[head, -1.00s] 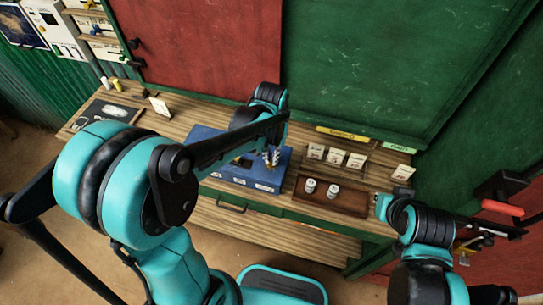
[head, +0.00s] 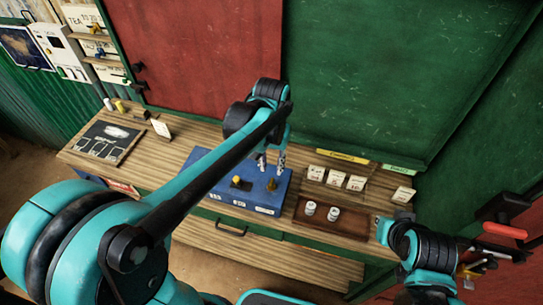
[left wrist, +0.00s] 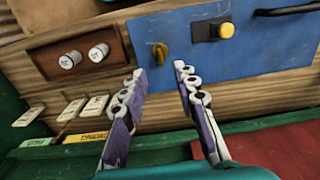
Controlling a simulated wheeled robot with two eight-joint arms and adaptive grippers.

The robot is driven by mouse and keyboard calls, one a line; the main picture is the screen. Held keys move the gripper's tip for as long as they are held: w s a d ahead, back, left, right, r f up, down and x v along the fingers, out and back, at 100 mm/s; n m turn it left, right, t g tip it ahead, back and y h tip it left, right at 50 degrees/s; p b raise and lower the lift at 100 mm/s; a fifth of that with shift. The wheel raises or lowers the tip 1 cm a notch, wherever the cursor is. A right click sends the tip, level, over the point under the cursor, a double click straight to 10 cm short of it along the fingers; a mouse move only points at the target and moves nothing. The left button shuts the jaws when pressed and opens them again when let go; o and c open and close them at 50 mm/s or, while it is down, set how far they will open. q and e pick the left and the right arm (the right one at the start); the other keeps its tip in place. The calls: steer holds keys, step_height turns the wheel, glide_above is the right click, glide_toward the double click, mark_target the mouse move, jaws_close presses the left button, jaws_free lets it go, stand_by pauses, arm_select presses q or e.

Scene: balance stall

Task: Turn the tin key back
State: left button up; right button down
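The small brass-coloured key (head: 272,184) stands on the right part of the blue box (head: 215,192). In the left wrist view the key (left wrist: 158,52) sits just beyond the fingertips, roughly between their lines, its wing tilted. My left gripper (head: 271,164) is open and empty, pointing down just behind and above the key, apart from it. In the left wrist view its two fingers (left wrist: 160,72) are clearly spread. My right arm is at the right edge of the head view, but its fingers do not show.
A yellow button (head: 236,179) is on the box, left of the key. A brown tray (head: 345,225) with two white tins stands right of it, with small cards (head: 335,177) behind. A dark board (head: 105,143) lies at the far left. A red-handled lever (head: 505,230) is on the right.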

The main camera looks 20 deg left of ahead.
arm_select(q)
step_height(320, 180, up, 4)
steer(key=shift+r, duration=0.15)
steer(key=shift+s, duration=0.1)
stand_by(0.5)
steer(key=s+a+f+t+b, duration=0.3)
steer(key=s+f+t, duration=0.4)
steer(key=s, duration=0.3)
steer(key=shift+a, duration=0.9)
steer(key=shift+s, duration=0.1)
